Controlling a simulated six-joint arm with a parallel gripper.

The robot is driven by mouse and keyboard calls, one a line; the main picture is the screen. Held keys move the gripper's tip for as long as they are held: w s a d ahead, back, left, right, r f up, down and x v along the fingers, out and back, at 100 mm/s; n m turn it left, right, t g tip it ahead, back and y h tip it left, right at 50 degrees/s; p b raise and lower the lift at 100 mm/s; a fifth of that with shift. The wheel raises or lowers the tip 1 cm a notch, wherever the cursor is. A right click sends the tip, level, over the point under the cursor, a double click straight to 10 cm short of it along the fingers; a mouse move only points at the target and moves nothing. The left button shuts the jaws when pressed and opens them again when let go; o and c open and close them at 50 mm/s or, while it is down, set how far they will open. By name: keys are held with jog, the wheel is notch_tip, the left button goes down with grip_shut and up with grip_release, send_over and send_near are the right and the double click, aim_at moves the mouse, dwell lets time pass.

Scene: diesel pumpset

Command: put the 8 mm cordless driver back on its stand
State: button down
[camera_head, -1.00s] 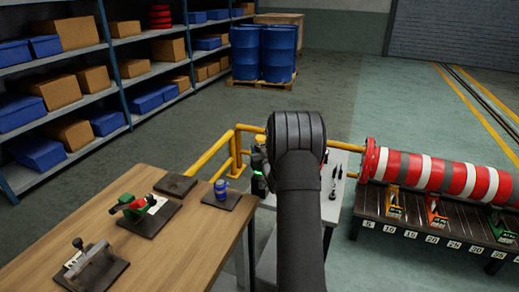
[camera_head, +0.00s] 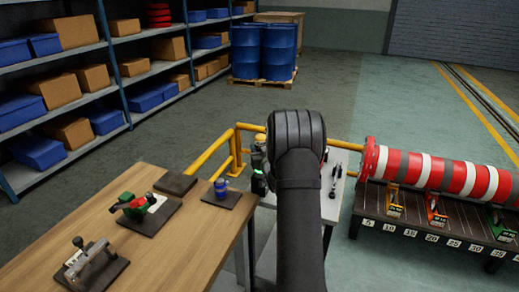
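My arm (camera_head: 298,190) rises through the middle of the view and hides my gripper, so I cannot see its fingers or whether it holds anything. I cannot pick out the 8 mm cordless driver with certainty. A dark upright object with a yellow top and a green light (camera_head: 259,165) shows just left of my arm. A red and green tool (camera_head: 133,205) lies on a dark stand with a white card on the wooden bench. An empty dark pad (camera_head: 175,184) lies behind it; I cannot tell whether it is the driver's stand.
The wooden bench (camera_head: 190,240) also bears a blue canister (camera_head: 221,188) and a metal tool with a knob (camera_head: 90,262). A grey table (camera_head: 345,190) with small dark tools stands behind my arm. A red-and-white striped cylinder (camera_head: 440,172) lies over a numbered rack (camera_head: 435,236) at right. Yellow rails (camera_head: 212,152) stand behind.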

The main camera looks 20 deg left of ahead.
jog(key=shift+f, duration=0.85)
jog(key=c, duration=1.1)
grip_release()
jog(key=shift+o, duration=1.2)
jog(key=shift+f, duration=0.15)
jog(key=v, duration=1.7)
jog(key=shift+s, duration=0.25)
jog(key=x, duration=1.7)
jog(key=shift+w, duration=0.25)
